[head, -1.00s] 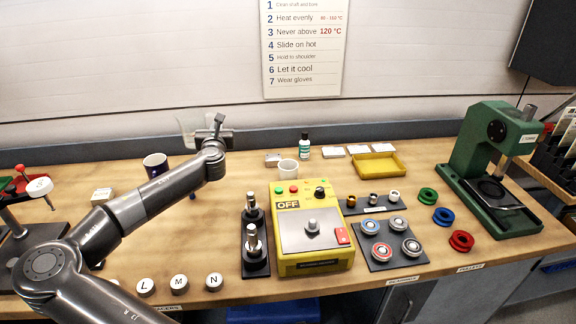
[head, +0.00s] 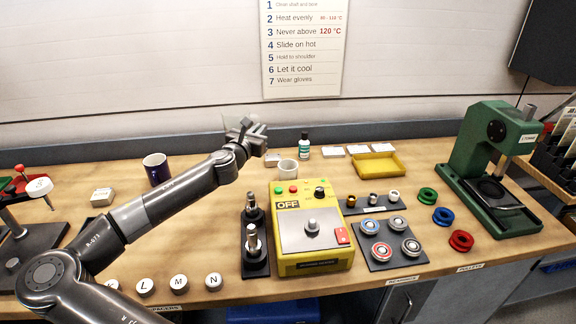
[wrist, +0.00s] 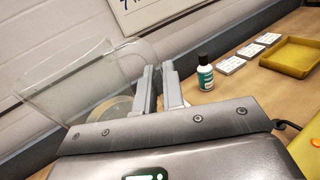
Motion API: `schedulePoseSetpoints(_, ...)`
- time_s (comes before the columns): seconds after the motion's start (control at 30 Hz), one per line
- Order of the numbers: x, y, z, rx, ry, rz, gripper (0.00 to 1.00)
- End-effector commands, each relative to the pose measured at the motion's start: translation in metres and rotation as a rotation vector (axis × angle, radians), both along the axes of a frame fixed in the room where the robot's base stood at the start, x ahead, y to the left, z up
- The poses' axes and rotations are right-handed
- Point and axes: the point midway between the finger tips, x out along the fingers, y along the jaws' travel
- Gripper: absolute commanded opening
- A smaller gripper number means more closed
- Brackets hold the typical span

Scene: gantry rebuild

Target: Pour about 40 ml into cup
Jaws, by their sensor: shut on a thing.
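My gripper (head: 250,131) is shut on a clear jug (head: 234,124), which is faint in the head view. In the wrist view the jug (wrist: 62,82) is left of the fingers (wrist: 160,88), and its handle is by the fingertips. The jug looks tilted in that view. A pale round shape shows low through the jug; I cannot tell whether it is its base, its contents or a cup behind. A small white cup (head: 288,168) stands on the bench, to the right of and below my gripper in the head view. Its inside is too small to read.
A dark mug (head: 156,169) stands left, behind my arm. A small green-labelled bottle (head: 304,146) stands behind the white cup and shows in the wrist view (wrist: 205,73). A yellow heater box (head: 312,232) marked OFF is in front. A yellow tray (head: 378,165) lies right.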

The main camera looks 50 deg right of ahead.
Motion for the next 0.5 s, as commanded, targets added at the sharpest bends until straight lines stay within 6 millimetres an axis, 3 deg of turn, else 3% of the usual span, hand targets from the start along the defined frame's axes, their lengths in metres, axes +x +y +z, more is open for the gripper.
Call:
schedulePoseSetpoints(0.03, -0.02, -0.003, 0.0, -0.002, 0.001, -0.067, 0.0)
schedulePoseSetpoints(0.3, -0.121, -0.004, 0.002, 0.001, -0.002, -0.415, 0.0)
schedulePoseSetpoints(0.5, -0.177, 0.006, 0.007, 0.002, -0.003, -0.607, 0.0)
